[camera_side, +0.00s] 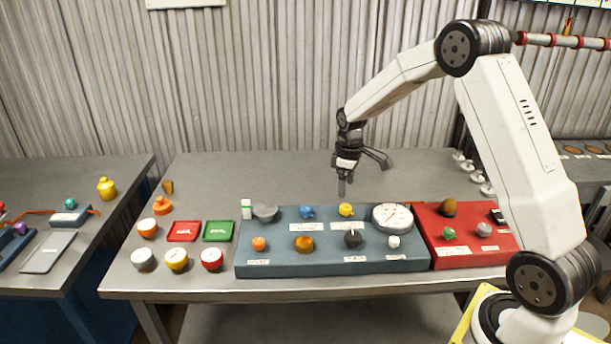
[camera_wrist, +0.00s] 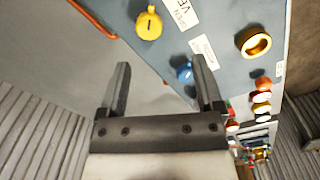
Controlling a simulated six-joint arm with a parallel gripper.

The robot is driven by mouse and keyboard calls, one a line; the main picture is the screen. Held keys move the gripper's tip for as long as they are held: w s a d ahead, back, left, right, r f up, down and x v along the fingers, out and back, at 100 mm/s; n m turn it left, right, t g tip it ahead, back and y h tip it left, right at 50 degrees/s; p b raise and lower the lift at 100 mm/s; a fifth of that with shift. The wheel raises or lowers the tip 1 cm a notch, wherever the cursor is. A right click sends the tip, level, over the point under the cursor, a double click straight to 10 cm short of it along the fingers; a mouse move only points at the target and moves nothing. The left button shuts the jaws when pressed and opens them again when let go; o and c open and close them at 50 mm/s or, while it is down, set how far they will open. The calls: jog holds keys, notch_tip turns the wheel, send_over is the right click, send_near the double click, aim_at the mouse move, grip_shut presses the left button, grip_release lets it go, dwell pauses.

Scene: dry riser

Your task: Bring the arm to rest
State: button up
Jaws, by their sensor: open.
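My gripper (camera_side: 362,166) hangs from my arm above the back part of the grey table, behind the blue-grey panel (camera_side: 283,263). In the wrist view my gripper (camera_wrist: 160,80) is open, with nothing between its two dark fingers. The yellow knob (camera_side: 346,210) and the blue knob (camera_side: 306,212) stand on the panel, below and in front of the gripper. In the wrist view the yellow knob (camera_wrist: 149,24) is beyond the fingers, and the blue knob (camera_wrist: 184,72) shows beside the right finger, partly hidden by it. I see no contact with either.
A red panel (camera_side: 452,258) with small knobs adjoins the blue-grey one. A white dial gauge (camera_side: 392,217) stands on the panel's right end. Red (camera_side: 184,231) and green (camera_side: 218,231) trays and several round gauges sit to the left. The table's back left is mostly clear.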

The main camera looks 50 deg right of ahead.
jog(key=s+a+r+m+t, duration=0.1)
jog(key=s+a+m+t, duration=0.1)
jog(key=s+a, duration=1.5)
jog(key=shift+s+a+m, duration=0.3)
jog(key=shift+m, duration=0.5)
jog(key=shift+r, duration=0.1)
